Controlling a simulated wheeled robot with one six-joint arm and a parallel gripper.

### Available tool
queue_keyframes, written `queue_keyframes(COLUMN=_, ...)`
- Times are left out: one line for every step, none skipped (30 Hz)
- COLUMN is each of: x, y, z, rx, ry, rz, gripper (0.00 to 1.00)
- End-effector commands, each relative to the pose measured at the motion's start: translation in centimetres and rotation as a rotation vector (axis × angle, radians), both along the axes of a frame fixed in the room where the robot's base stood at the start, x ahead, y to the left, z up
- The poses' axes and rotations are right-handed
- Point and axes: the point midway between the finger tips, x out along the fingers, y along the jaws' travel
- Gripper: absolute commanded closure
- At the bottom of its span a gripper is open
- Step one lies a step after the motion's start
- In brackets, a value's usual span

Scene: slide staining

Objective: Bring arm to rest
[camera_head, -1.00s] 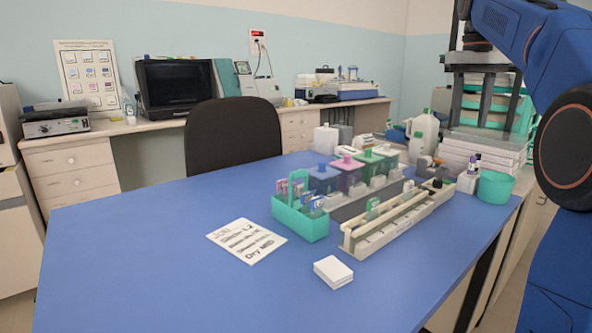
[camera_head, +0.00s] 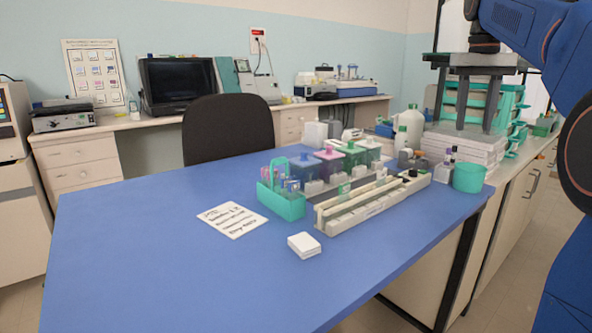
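My gripper (camera_head: 477,124) hangs from my blue arm at the upper right, fingers pointing down. Its two dark fingers stand apart, with nothing visible between them; it looks open and empty. It appears in front of the green shelving and above the stack of white boxes (camera_head: 462,150), clear of the staining things on the blue table (camera_head: 150,240). A teal slide holder (camera_head: 283,203) with several slides, a row of lidded staining jars (camera_head: 328,168) and a long cream rack (camera_head: 365,205) stand on the table.
A handwritten card (camera_head: 232,219) and a small white block (camera_head: 304,245) lie near the front. A teal cup (camera_head: 469,177) and white bottle (camera_head: 411,122) stand at the right. A black chair (camera_head: 228,130) is behind the table. The table's left half is clear.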

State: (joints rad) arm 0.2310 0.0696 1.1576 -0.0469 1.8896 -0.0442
Motion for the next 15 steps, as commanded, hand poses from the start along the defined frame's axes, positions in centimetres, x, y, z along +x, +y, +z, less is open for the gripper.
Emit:
queue_keyframes(x=-0.3, y=0.3, z=-0.2, rx=-0.001, ry=-0.005, rz=0.003, gripper=0.6)
queue_keyframes(x=-0.6, y=0.4, z=-0.3, rx=-0.001, ry=-0.008, rz=0.005, gripper=0.6)
queue_keyframes(x=-0.9, y=0.7, z=-0.5, rx=-0.002, ry=-0.013, rz=0.009, gripper=0.6)
queue_keyframes(x=-1.1, y=0.8, z=-0.7, rx=-0.003, ry=-0.016, rz=0.011, gripper=0.6)
queue_keyframes(x=-1.3, y=1.0, z=-0.9, rx=-0.003, ry=-0.02, rz=0.013, gripper=0.6)
queue_keyframes(x=-1.7, y=1.3, z=-1.1, rx=-0.003, ry=-0.025, rz=0.017, gripper=0.6)
queue_keyframes(x=-2.0, y=1.5, z=-1.4, rx=-0.005, ry=-0.03, rz=0.019, gripper=0.6)
queue_keyframes(x=-2.3, y=1.8, z=-1.6, rx=-0.005, ry=-0.035, rz=0.023, gripper=0.6)
queue_keyframes(x=-2.8, y=2.1, z=-1.9, rx=-0.006, ry=-0.04, rz=0.027, gripper=0.6)
queue_keyframes(x=-3.1, y=2.3, z=-2.2, rx=-0.006, ry=-0.046, rz=0.03, gripper=0.6)
queue_keyframes(x=-3.5, y=2.6, z=-2.6, rx=-0.007, ry=-0.052, rz=0.033, gripper=0.6)
queue_keyframes(x=-4.2, y=3.0, z=-3.1, rx=-0.008, ry=-0.062, rz=0.039, gripper=0.6)
queue_keyframes(x=-4.7, y=3.4, z=-3.5, rx=-0.009, ry=-0.068, rz=0.043, gripper=0.6)
queue_keyframes(x=-5.3, y=3.7, z=-4.0, rx=-0.01, ry=-0.077, rz=0.049, gripper=0.6)
queue_keyframes(x=-6.1, y=4.3, z=-4.8, rx=-0.01, ry=-0.089, rz=0.056, gripper=0.6)
